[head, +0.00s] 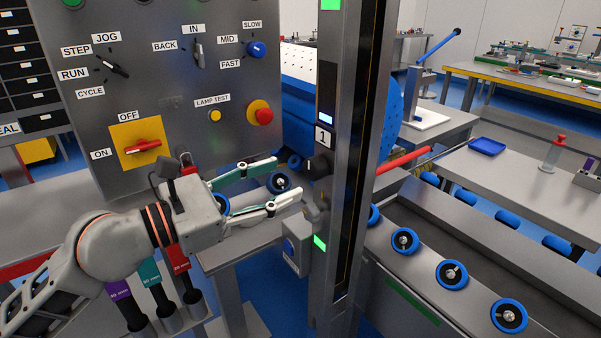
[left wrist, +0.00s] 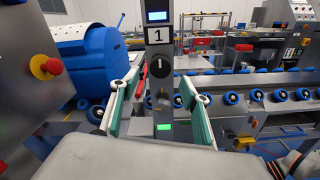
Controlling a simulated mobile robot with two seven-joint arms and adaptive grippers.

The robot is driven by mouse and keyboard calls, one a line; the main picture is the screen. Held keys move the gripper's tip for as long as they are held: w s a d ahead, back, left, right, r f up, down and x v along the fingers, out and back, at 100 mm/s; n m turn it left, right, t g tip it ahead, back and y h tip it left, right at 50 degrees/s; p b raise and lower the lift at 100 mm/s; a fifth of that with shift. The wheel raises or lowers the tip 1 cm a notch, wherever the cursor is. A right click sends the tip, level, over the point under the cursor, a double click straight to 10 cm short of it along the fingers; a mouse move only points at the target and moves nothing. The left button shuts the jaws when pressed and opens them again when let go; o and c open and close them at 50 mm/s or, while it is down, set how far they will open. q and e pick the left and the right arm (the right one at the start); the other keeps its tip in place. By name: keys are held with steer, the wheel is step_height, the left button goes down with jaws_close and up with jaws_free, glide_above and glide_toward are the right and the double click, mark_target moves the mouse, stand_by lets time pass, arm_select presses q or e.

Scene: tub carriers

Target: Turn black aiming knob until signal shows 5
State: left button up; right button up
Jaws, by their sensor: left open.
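The black aiming knob (head: 318,167) sits on the side of the upright metal post, under a label "1". In the left wrist view the knob (left wrist: 160,66) is round with a pale upright line. A small lit screen (head: 326,118) is above the label; its reading is too small to tell, also in the left wrist view (left wrist: 157,15). My left gripper (head: 287,178) is open and empty, its fingers pointing at the post. In the left wrist view its fingertips (left wrist: 161,77) lie either side of the knob's line of sight, apparently short of it. My right gripper is not in view.
A grey handle-like part (head: 313,205) sits just below the knob, and a green light (head: 320,242) is lower. A control panel (head: 180,60) with switches stands close left of the post. A conveyor with blue rollers (head: 451,274) runs to the right.

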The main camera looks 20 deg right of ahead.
mark_target(309, 169)
arm_select(q)
steer(key=x, duration=0.7)
steer(key=shift+d, duration=0.2)
steer(key=c, duration=1.1)
